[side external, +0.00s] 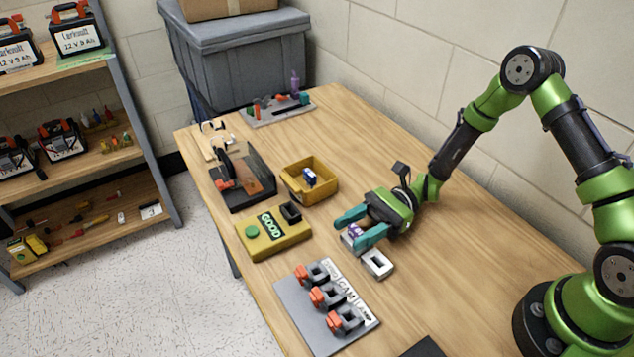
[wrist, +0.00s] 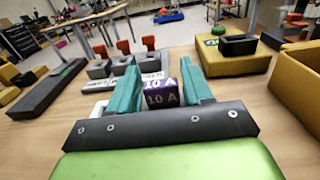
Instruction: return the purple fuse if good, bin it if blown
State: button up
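The purple fuse (side external: 354,231) is between my gripper's (side external: 359,230) two teal fingers, at or just above a pale grey holder near the table's middle. In the wrist view the fuse (wrist: 162,98) shows a "10 A" label and nearly fills the space between the fingers (wrist: 163,85). Whether both fingers press on it is unclear. A second grey holder (side external: 378,263) with an empty-looking slot is beside it. The yellow tester (side external: 262,244) shows "GOOD" in green, and its black socket (side external: 291,212) looks empty. The yellow bin (side external: 328,193) holds a blue and white fuse (side external: 310,177).
A black tray (side external: 240,198) with a dark tool and a grey rack (side external: 278,110) lie further back. A large grey tote (side external: 235,65) stands behind. The table's right-hand middle is clear beside my arm.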

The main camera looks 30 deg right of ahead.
aim_at(357, 229)
jog(key=shift+r, duration=0.1)
jog(key=shift+r, duration=1.45)
jog(key=o, duration=0.6)
jog(key=shift+c, duration=0.2)
